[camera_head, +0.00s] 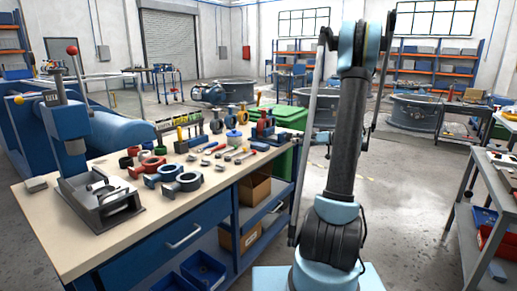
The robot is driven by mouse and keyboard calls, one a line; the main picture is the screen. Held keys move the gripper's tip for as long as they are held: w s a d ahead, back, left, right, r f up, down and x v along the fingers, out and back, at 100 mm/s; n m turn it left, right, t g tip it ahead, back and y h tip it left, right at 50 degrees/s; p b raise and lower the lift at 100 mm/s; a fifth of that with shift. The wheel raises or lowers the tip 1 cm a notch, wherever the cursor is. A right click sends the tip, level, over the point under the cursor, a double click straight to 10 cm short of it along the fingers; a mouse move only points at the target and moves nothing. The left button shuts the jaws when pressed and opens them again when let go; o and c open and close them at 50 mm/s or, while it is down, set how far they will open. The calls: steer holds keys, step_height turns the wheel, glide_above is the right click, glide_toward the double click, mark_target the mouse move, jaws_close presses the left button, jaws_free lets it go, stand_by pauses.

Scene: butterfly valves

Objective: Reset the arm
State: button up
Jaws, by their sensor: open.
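My arm (343,150) stands nearly upright right of the picture's middle. Its light blue base (325,265) is at the bottom, and a bent joint (359,48) is at the top. The far part of the arm is largely hidden behind the upright link. The butterfly valves lie on the workbench to the left, apart from the arm.
The workbench (75,250) fills the left side and carries a lever press (80,150) and hand tools. A green bin (280,122) stands behind it. A grey table (495,200) is at the right edge. Open floor (415,180) lies between the arm and that table.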

steer(key=s+a+m+g+h, duration=0.25)
steer(key=s+a, duration=0.25)
steer(key=s, duration=0.6)
steer(key=s+a+m+g+h, duration=0.1)
steer(key=s+a+g+h, duration=0.3)
steer(key=s, duration=0.7)
steer(key=s+d+f+m+h, duration=0.1)
steer(key=s+d+f+h, duration=0.1)
steer(key=s, duration=0.9)
steer(key=s+d+f+m+h, duration=0.1)
steer(key=s+d+f+h, duration=0.2)
steer(key=s+f, duration=0.4)
steer(key=s+h, duration=0.1)
steer(key=s, duration=0.3)
steer(key=shift+s+d, duration=0.2)
steer(key=shift+s, duration=0.2)
steer(key=shift+m+h, duration=0.25)
steer(key=shift+w+f, duration=0.2)
steer(key=shift+w, duration=0.25)
